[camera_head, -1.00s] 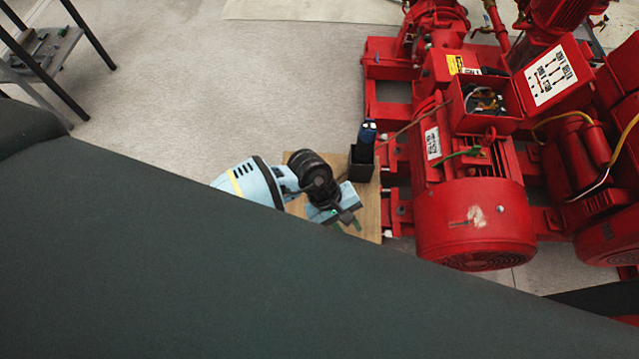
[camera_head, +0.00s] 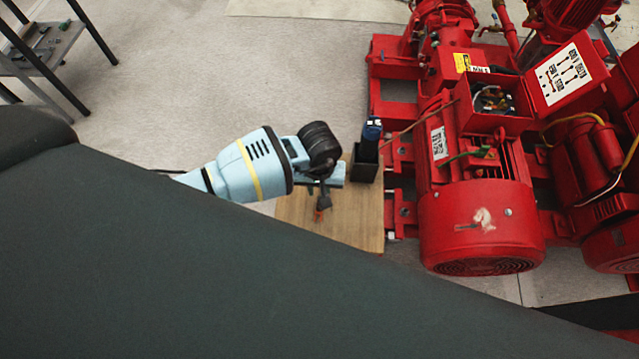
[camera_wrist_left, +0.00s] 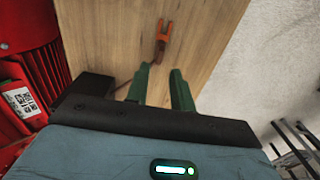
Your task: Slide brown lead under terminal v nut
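The brown lead (camera_head: 420,126) runs from the open red terminal box (camera_head: 493,103) down left toward the black holder. Terminal v and its nut are too small to tell apart among the wires in the box. My left gripper (camera_head: 322,202) is over the wooden board, left of the motor and well away from the box. In the left wrist view its two green fingers (camera_wrist_left: 160,73) are apart with nothing between them. A small orange forked piece (camera_wrist_left: 161,40) lies on the board beyond the fingertips; it also shows in the head view (camera_head: 318,214). My right gripper is out of view.
A black holder (camera_head: 364,168) with a blue-handled item (camera_head: 372,130) stands on the wooden board (camera_head: 350,225), close by my left wrist. The red motor (camera_head: 480,220) is to the right. A grey table (camera_head: 45,45) stands far left; floor between is clear.

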